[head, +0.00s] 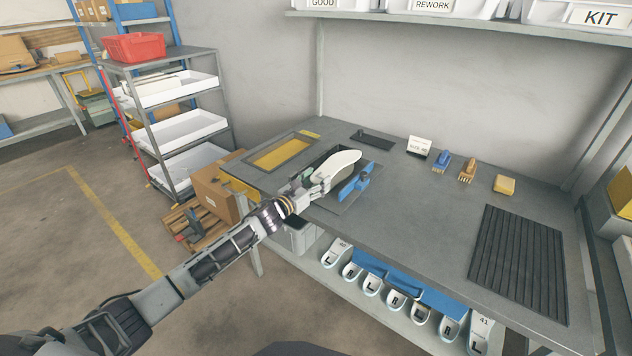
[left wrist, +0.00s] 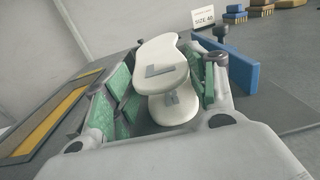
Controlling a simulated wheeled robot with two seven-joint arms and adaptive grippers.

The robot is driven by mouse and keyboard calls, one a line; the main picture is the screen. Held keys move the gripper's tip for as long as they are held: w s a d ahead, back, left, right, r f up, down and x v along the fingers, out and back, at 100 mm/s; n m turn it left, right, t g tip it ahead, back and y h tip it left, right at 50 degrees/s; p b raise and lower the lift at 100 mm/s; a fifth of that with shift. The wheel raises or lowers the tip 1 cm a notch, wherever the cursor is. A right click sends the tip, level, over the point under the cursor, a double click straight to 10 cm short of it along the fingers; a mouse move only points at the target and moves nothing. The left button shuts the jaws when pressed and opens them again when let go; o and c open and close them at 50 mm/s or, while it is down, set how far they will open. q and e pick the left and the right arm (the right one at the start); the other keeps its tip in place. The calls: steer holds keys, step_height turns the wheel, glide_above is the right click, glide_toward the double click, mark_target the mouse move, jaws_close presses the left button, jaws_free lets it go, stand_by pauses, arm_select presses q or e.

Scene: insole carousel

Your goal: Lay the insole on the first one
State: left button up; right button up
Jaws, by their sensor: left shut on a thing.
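My left gripper (head: 321,181) is over the fixture on the bench. It is shut on a white insole (head: 343,163), whose far end points back and to the right. In the left wrist view the held insole (left wrist: 165,62) sits between the green-padded fingers, with a grey mark on its near end. A second white insole (left wrist: 177,112) shows below it, also with a grey mark. I cannot tell whether the two touch. The fixture has a dark recess and a blue clamp (head: 355,187) on its right side. The right gripper is not in view.
A yellow-marked panel (head: 282,152) lies left of the fixture. A black ribbed mat (head: 520,262) is at the right.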

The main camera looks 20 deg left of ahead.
arm_select(q)
steer(key=shift+s+d+f, duration=0.1)
steer(key=shift+s+f, duration=0.1)
steer(key=shift+f, duration=0.9)
steer(key=o, duration=1.1)
steer(key=shift+c, duration=0.2)
steer(key=shift+s+f, duration=0.15)
steer(key=shift+s, duration=0.15)
steer(key=shift+v, duration=1.1)
steer(key=shift+s+a+r, duration=0.25)
steer(key=shift+s+a, duration=0.2)
steer(key=shift+a, duration=0.15)
steer(key=shift+s+a+r, duration=0.1)
steer(key=shift+s+r, duration=0.1)
steer(key=shift+s, duration=0.25)
steer(key=shift+s+a+r, duration=0.15)
steer(key=shift+s+r, duration=0.05)
steer(key=shift+s, duration=0.25)
steer(key=shift+r+v, duration=0.15)
steer(key=shift+v, duration=0.8)
steer(key=shift+r+v, duration=0.2)
steer(key=shift+v, duration=0.75)
steer(key=shift+r+v, duration=0.15)
steer(key=shift+v, duration=0.85)
